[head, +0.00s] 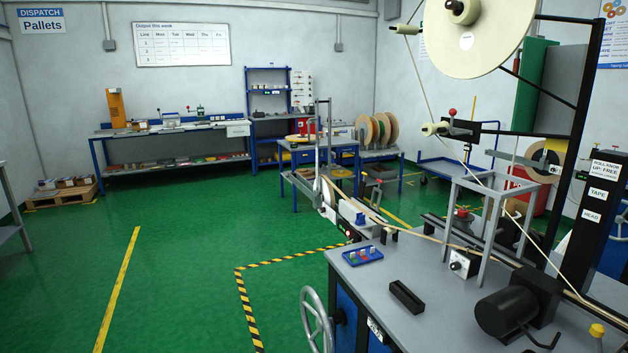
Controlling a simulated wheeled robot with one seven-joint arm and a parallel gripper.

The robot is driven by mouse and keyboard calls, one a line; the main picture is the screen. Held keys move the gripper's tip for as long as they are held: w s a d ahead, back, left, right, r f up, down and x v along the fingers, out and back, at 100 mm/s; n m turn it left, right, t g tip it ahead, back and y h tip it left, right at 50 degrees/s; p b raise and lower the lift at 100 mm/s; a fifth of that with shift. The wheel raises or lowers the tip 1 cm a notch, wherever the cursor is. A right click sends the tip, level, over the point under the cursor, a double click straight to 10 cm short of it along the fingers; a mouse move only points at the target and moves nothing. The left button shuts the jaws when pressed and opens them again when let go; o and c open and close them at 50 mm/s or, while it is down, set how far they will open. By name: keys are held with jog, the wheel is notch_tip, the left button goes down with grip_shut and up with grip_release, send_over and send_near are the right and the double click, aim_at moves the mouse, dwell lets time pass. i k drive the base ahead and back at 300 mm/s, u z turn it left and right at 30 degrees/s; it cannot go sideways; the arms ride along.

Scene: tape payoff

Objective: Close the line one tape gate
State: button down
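A tape machine fills the right side of the head view. A large cream reel (488,45) hangs at its top, and pale tape (425,75) runs down from it to a small cream roller (435,129). A black bracket (475,131) beside the roller carries a red-knobbed lever (452,113). From there tape slants down to the right across a grey frame (487,190). A second red knob (462,212) sits low behind this frame. I cannot tell which part is the line one tape gate, or whether it is open. My gripper is not in view.
The grey machine table (385,290) bears a black motor (507,313), a black block (406,297) and a blue tray (362,256). A handwheel (317,320) juts out at its left. Green floor (185,270) is open to the left, with striped tape marking the machine's edge.

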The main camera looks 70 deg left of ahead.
aim_at(360, 194)
jog(key=u, duration=2.1)
jog(key=k, duration=1)
jog(key=u, duration=0.85)
jog(key=i, duration=1.2)
jog(key=u, duration=0.4)
jog(key=i, duration=2.3)
jog(key=z, duration=0.7)
